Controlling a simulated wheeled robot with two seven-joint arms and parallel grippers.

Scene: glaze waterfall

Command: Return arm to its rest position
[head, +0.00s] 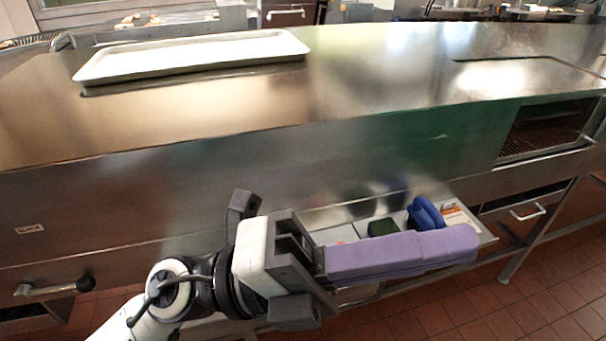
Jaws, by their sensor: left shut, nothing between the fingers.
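My left gripper (468,244) reaches in from the bottom left, with a white and dark grey body and long purple fingers. The fingers point right, lie together and are shut with nothing between them. They pass in front of an open drawer (487,233) under the steel counter and hide part of its inside. I cannot tell whether the fingers touch the drawer. My right gripper is not in view.
The drawer holds a blue item (426,212), a dark green block (383,228) and a small white and orange packet (458,217). A pale tray (195,56) lies on the steel counter (370,85). Tiled floor (545,290) is free at lower right, beside metal legs.

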